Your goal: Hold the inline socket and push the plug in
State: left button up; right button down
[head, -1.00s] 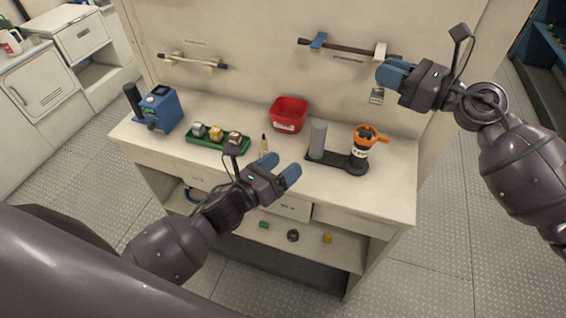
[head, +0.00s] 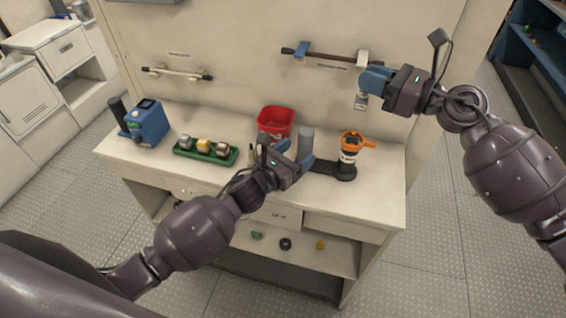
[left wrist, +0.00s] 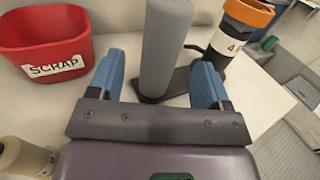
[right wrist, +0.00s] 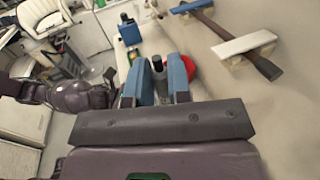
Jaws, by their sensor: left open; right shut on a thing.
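A plain grey upright cylinder (head: 306,143) stands at one end of a dark base (head: 325,167) on the bench. At the other end is a black upright part with an orange top and side handle (head: 352,143). I cannot tell which is the inline socket. My left gripper (head: 295,152) is open beside the grey cylinder; in the left wrist view the cylinder (left wrist: 165,45) shows between its fingers, with visible gaps. My right gripper (head: 372,82), raised before the wall, is shut on a small grey piece (head: 361,101), possibly the plug; its dark end (right wrist: 158,66) shows between the fingers.
A red scrap bin (head: 275,122) stands behind the left gripper. A green tray (head: 190,154) with small blocks and a blue device (head: 148,123) are further left. Wall rails hang above. The bench's right end (head: 385,185) is clear.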

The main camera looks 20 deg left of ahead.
aim_at(300, 150)
pick_arm(q)
jog(key=shift+x, duration=1.85)
jog(key=c, duration=1.2)
pick_arm(e)
jog(key=shift+f, duration=1.35)
